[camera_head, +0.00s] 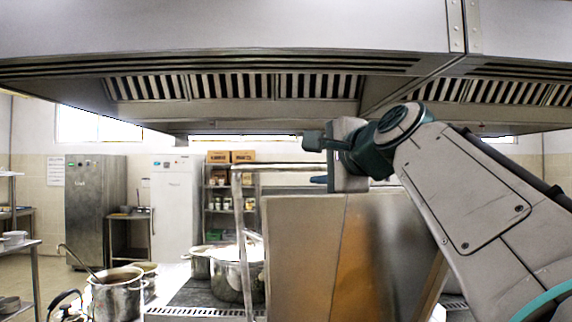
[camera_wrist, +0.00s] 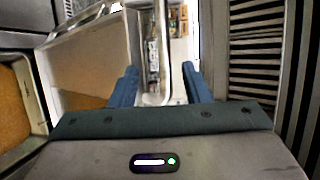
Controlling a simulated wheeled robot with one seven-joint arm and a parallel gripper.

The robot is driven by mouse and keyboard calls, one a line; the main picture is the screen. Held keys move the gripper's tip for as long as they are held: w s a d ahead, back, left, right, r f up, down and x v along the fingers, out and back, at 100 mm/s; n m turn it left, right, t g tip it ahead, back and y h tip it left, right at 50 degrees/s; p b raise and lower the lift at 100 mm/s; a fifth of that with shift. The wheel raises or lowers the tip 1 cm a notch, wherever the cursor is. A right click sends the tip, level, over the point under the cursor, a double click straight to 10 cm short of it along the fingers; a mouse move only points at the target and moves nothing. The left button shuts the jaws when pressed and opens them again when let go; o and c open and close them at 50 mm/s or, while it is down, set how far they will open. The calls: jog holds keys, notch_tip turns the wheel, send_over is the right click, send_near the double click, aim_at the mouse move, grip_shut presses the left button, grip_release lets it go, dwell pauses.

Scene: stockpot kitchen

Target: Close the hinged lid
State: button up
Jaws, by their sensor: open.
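The hinged lid (camera_head: 300,255) is a large metal panel standing raised, with a brownish reflection on its face. A metal bar handle (camera_head: 242,215) extends to its left, with a top rail running toward my gripper. My gripper (camera_head: 318,161) is at the lid's upper edge, fingers pointing left. In the wrist view the lid (camera_wrist: 92,55) is at left. My gripper's two blue fingers (camera_wrist: 160,86) are spread apart, with the looped end of the handle (camera_wrist: 155,101) showing between them. I cannot tell whether they touch it. My arm hides the lid's right part.
A stockpot (camera_head: 235,275) and a pot with a ladle (camera_head: 115,298) stand left of the lid. A low extractor hood (camera_head: 250,110) spans overhead, close above my gripper. A fridge (camera_head: 95,205) and shelves (camera_head: 220,205) stand at the back.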

aim_at(291, 165)
jog(key=p+x, duration=0.2)
jog(key=x, duration=0.2)
jog(key=p+x, duration=0.2)
jog(key=x, duration=0.2)
jog(key=r+p+x, duration=0.1)
jog(key=p+x, duration=0.1)
jog(key=x, duration=0.2)
jog(key=shift+w, duration=0.15)
jog(key=shift+w+a+f, duration=0.3)
jog(key=shift+w, duration=0.35)
grip_shut()
